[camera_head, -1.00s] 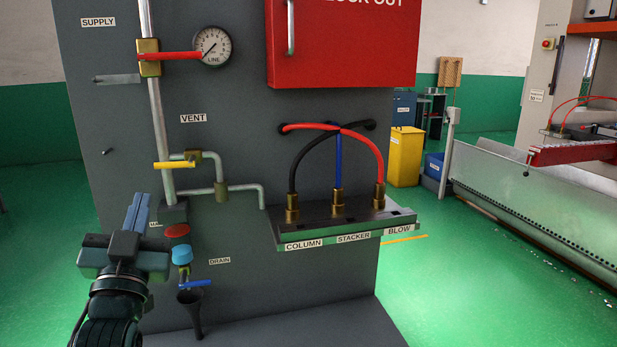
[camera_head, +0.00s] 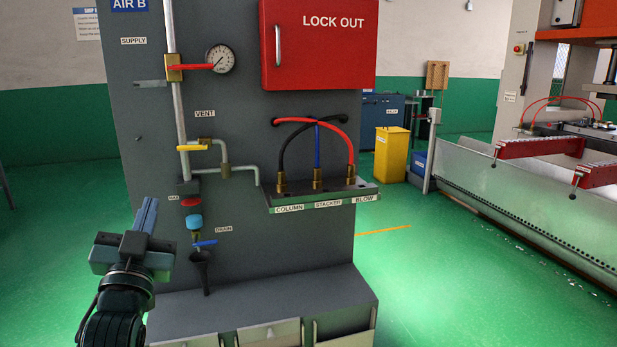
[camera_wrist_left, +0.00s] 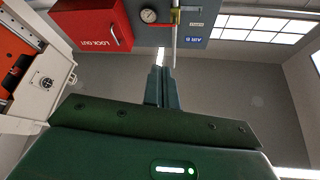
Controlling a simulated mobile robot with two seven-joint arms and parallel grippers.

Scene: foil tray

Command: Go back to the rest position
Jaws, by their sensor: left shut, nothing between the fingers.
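My left gripper (camera_head: 148,214) is at the lower left in the head view, pointing up, in front of the left edge of the grey air panel (camera_head: 245,235). Its fingers are together with nothing between them. It looks apart from the panel and its valves. In the left wrist view the closed fingers (camera_wrist_left: 161,86) show at the centre, with the panel (camera_wrist_left: 135,22) beyond them at the top. My right gripper is not in view.
The panel carries a red lockout box (camera_head: 318,55), a gauge (camera_head: 221,59), a red supply handle (camera_head: 190,67), a yellow vent handle (camera_head: 192,148), a blue drain handle (camera_head: 205,243) and a hose bracket (camera_head: 320,195). A yellow bin (camera_head: 391,155) stands behind. Green floor (camera_head: 470,290) is clear at right.

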